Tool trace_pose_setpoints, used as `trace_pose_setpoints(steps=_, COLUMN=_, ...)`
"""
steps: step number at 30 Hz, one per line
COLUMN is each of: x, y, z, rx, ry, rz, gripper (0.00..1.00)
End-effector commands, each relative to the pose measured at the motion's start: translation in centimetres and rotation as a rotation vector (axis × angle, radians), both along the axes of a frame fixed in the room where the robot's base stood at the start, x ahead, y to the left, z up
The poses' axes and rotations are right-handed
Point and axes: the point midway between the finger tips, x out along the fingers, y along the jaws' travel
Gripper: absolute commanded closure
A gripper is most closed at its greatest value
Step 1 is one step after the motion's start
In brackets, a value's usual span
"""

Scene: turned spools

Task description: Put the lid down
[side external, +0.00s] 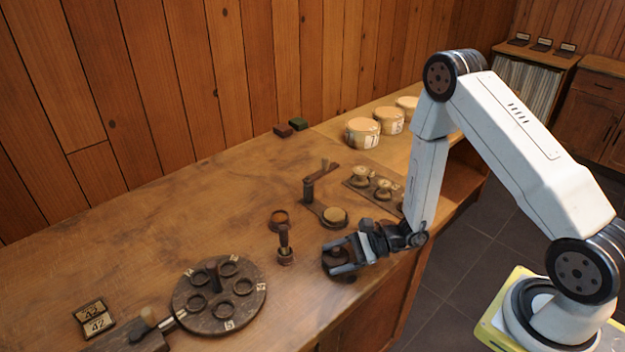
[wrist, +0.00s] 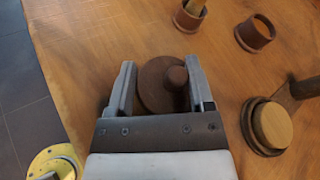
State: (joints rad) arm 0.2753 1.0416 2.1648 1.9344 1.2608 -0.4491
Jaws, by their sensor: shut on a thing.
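The lid is a dark brown round disc with a rounded knob; it shows in the wrist view (wrist: 160,88) between the two fingers, with its knob toward the right finger. My gripper (wrist: 161,68) is shut on the lid. In the side view my gripper (side external: 336,258) is low at the front edge of the bench, and its fingers partly hide the lid. A dark patch lies under the fingers there. I cannot tell whether the lid touches the wood or hangs just above it.
Close by are a small brown cup (side external: 279,219), a cup holding a peg (side external: 285,254) and a crank stand with a pale pad (side external: 335,216). A dark board with pale spools (side external: 361,178) lies behind. A round plate with rings (side external: 220,314) is at front left. Bare wood lies between.

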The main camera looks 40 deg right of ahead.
Motion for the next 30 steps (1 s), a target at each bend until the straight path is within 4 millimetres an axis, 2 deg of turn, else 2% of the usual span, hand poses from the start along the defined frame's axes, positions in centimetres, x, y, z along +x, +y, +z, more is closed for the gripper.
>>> trace_pose_setpoints(steps=23, x=0.0, y=0.0, z=-1.5, rx=-0.005, ry=0.005, rz=-0.001, gripper=0.87)
trace_pose_setpoints(steps=24, x=0.0, y=0.0, z=-1.5, rx=-0.006, ry=0.004, rz=-0.001, gripper=0.23)
trace_pose_setpoints(steps=26, x=0.1, y=0.0, z=-1.5, rx=-0.006, ry=0.003, rz=-0.001, gripper=0.04)
trace_pose_setpoints(steps=27, x=0.1, y=0.0, z=-1.5, rx=-0.006, ry=0.003, rz=-0.001, gripper=0.0)
trace_pose_setpoints(steps=30, x=0.1, y=0.0, z=-1.5, rx=-0.008, ry=0.002, rz=-0.001, gripper=0.0)
